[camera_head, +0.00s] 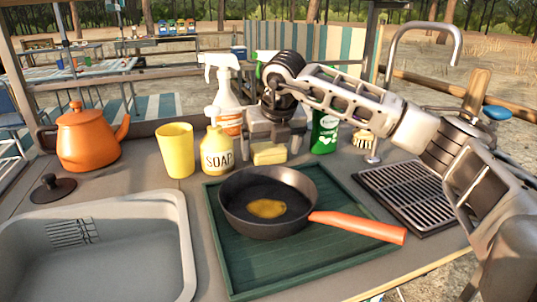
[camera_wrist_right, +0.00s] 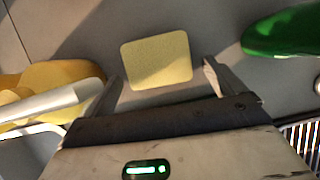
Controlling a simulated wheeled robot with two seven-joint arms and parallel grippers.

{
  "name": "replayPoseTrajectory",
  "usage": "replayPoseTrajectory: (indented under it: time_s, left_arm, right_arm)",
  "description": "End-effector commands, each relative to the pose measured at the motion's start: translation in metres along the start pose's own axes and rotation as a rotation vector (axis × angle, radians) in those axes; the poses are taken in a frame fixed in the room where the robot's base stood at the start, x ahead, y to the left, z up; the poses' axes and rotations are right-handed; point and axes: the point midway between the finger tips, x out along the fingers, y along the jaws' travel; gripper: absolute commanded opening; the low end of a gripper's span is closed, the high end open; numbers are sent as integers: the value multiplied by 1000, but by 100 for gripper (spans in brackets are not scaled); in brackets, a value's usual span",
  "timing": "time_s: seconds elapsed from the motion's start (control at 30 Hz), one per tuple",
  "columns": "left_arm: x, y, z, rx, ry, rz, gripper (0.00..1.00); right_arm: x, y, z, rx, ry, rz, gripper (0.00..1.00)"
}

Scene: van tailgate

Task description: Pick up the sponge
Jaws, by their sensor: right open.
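The sponge (camera_head: 269,153) is a small yellow block lying on the counter behind the frying pan, just right of the soap bottle. My right gripper (camera_head: 267,150) reaches down over it, open, with one finger on each side. In the right wrist view the sponge (camera_wrist_right: 156,60) lies flat just ahead of the two fingertips (camera_wrist_right: 160,72). The jaws are not closed on it, and I cannot tell whether either finger touches it. My left gripper is not in view.
A yellow soap bottle (camera_head: 217,150) and a spray bottle (camera_head: 229,110) stand left of the sponge; a green bottle (camera_head: 324,135) stands right. A pan (camera_head: 240,222) sits on a green tray (camera_head: 228,268) in front. A yellow cup (camera_head: 176,150), orange kettle (camera_head: 88,137) and sink (camera_head: 185,225) are left.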

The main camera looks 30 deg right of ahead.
Motion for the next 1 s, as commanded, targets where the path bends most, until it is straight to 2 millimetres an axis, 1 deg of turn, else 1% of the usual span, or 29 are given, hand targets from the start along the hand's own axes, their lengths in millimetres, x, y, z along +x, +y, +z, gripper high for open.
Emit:
replayPoseTrajectory:
  time_s: [0.07,0.27,0.3,0.37,0.4,0.43,0.57,0.6,0.83,1.0]
  left_arm:
    - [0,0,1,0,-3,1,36]
    - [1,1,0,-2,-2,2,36]
    - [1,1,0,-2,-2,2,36]
    - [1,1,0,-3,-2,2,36]
    - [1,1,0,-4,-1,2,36]
    - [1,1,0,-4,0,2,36]
    - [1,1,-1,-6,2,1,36]
    - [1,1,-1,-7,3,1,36]
    - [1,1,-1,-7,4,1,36]
    - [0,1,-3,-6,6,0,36]
  right_arm:
    - [3,0,0,-1,0,0,95]
    - [3,0,0,-1,0,0,95]
    - [3,0,0,-1,0,0,83]
    - [3,0,0,0,0,0,67]
    - [3,0,0,0,0,0,56]
    - [3,0,0,0,0,0,47]
    - [3,0,0,0,-1,0,47]
    - [3,0,0,0,-1,0,43]
    - [2,0,1,0,-1,0,43]
    - [-8,0,5,1,-2,1,43]
